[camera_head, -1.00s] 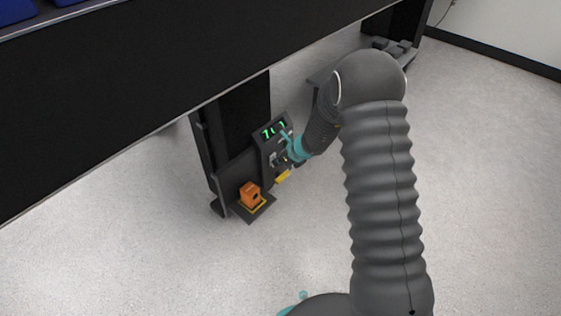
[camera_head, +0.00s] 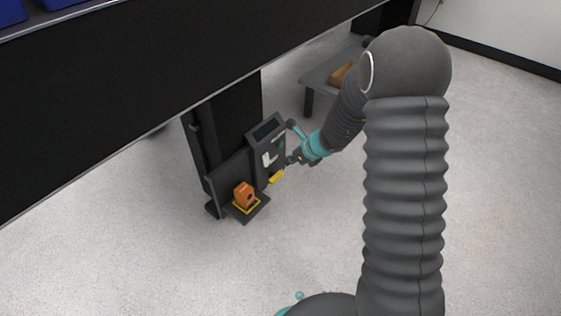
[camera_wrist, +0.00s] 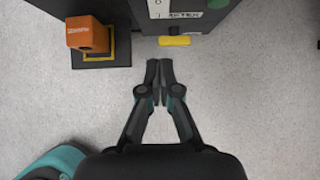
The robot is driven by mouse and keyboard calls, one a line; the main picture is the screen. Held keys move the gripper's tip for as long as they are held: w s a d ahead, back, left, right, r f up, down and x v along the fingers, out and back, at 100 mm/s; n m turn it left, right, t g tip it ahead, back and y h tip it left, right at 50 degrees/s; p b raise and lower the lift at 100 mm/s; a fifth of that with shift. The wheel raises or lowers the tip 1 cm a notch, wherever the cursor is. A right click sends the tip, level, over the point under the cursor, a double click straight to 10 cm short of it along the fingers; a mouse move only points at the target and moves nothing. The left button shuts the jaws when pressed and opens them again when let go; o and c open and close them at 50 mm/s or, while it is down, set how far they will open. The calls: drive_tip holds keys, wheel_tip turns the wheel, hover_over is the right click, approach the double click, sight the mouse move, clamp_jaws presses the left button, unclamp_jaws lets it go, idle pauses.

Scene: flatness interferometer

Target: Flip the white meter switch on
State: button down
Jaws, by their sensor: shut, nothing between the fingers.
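The dark meter panel (camera_head: 258,140) stands upright below the black bench; its display (camera_head: 266,127) is dark. The white switch (camera_head: 270,159) is on its front face, below the display. In the wrist view only the panel's lower part shows at the top edge, with the white switch plate (camera_wrist: 158,8) marked 0 and 1 and a partly readable label beside it. My gripper (camera_head: 291,160) is shut and empty, just right of the panel and apart from it. In the wrist view my gripper (camera_wrist: 160,68) points toward the panel's base, below the switch.
An orange block (camera_head: 244,194) sits on a yellow-outlined dark pad left of the panel. A yellow piece (camera_head: 276,177) sticks out at the panel's foot. A low grey bench (camera_head: 318,77) with a brown object (camera_head: 343,73) stands behind my arm. Open floor lies in front.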

drive_tip(key=v, duration=0.3)
drive_tip(key=shift+s+d+r, duration=0.1)
drive_tip(key=shift+s+r, duration=0.05)
drive_tip(key=p, duration=0.3)
drive_tip(key=shift+s+d+f+p, duration=0.1)
drive_tip(key=shift+f+p, duration=0.55)
drive_tip(key=shift+p, duration=0.35)
